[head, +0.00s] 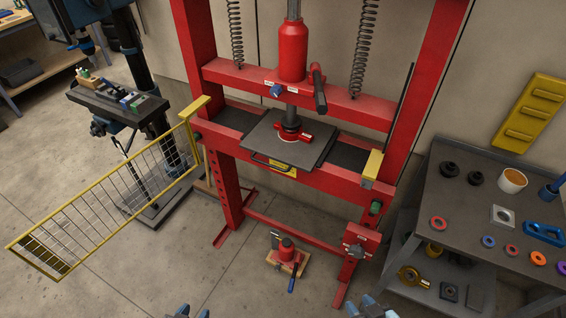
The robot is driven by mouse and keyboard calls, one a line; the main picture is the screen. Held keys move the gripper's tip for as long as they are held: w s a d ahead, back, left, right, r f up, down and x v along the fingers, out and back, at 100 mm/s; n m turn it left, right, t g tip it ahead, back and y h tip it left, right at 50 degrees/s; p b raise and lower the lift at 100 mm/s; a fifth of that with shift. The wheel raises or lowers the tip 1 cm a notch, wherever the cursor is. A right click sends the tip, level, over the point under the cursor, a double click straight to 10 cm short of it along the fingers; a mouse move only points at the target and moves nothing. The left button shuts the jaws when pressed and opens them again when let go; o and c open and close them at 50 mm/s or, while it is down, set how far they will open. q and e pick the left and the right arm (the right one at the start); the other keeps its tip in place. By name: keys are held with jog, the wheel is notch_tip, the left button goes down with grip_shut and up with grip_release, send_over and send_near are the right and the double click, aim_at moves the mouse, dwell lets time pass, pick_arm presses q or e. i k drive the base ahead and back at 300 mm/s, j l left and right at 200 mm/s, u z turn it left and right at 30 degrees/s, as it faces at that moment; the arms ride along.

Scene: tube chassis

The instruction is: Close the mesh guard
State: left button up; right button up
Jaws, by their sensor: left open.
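The mesh guard (107,207) is a yellow frame with wire mesh. It stands swung open, reaching from the left upright of the red press (208,108) out to the left and toward me. Its hinge side is at a yellow post (194,140) by the press's left upright. The press front is uncovered, and a grey plate (290,143) lies on its bed. My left gripper (192,312) shows only its tips at the bottom edge, open and apart from the guard. My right gripper (370,308) is partly cut off at the bottom edge, touching nothing visible; its jaw state is unclear.
A yellow block (373,166) sits on the press's right upright. A small red jack (287,255) stands on the floor under the press. A grey bench (462,205) with rings and parts is at right. A drill press (130,110) stands behind the guard. Floor before the guard is clear.

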aim_at(25, 241)
jog(key=j+z, duration=0.1)
jog(key=j, duration=0.85)
jog(key=j+z, duration=0.1)
jog(key=j, duration=0.8)
jog(key=k+j+z, duration=0.15)
jog(key=j, duration=0.8)
jog(key=i+j+z, duration=0.15)
jog(key=j, duration=0.15)
jog(key=j+z, duration=0.2)
jog(key=j, duration=0.15)
jog(key=i+j+z, duration=0.15)
jog(key=j, duration=0.2)
jog(key=i+j+z, duration=0.1)
jog(key=j+z, duration=0.6)
jog(key=j, duration=0.25)
jog(key=k+j+z, duration=0.2)
jog(key=j, duration=0.2)
jog(key=j+z, duration=0.25)
jog(key=j, duration=0.15)
jog(key=k, duration=0.05)
